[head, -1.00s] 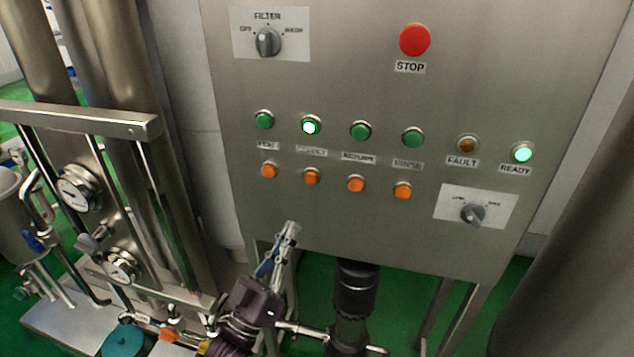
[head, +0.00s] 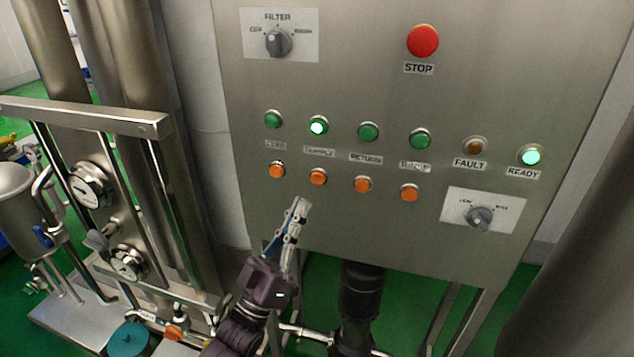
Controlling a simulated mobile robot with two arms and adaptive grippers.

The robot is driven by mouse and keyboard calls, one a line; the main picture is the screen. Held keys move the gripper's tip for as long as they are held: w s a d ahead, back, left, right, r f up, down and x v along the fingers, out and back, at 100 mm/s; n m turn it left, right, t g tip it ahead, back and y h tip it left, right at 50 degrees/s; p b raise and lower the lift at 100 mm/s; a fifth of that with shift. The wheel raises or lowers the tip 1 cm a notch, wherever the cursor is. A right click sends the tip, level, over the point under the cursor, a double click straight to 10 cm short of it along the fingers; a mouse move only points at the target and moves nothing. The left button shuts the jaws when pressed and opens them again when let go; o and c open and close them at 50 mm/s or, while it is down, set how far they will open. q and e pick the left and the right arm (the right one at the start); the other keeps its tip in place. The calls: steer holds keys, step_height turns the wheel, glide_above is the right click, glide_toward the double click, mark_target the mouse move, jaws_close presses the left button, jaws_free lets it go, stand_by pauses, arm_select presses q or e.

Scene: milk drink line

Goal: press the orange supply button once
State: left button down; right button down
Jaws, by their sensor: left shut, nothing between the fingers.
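The orange supply button (head: 318,177) sits on the steel control panel, second from the left in the lower row, below the label SUPPLY. The green lamp (head: 318,126) above that label is lit. My left gripper (head: 301,204) is shut and empty, its fingertips pointing up just below and a little left of the supply button in the picture. A gap shows between the fingertips and the button. My right gripper is not in view.
Other orange buttons flank it: one to the left (head: 277,169) and two to the right (head: 363,184) (head: 409,193). A red STOP button (head: 423,42), a FILTER switch (head: 278,42) and a lower right selector (head: 480,217) are on the panel. Pipes with gauges (head: 90,185) stand left.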

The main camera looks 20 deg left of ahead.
mark_target(318, 178)
arm_select(q)
steer(key=shift+w+d+b, duration=0.1)
steer(key=shift+w+b, duration=1.2)
steer(key=shift+w, duration=1.95)
steer(key=shift+w+f, duration=0.1)
steer(key=shift+w, duration=0.35)
steer(key=shift+w+b, duration=0.4)
steer(key=shift+b, duration=0.2)
steer(key=shift+s, duration=0.2)
steer(key=shift+s+p, duration=0.45)
steer(key=shift+s, duration=0.25)
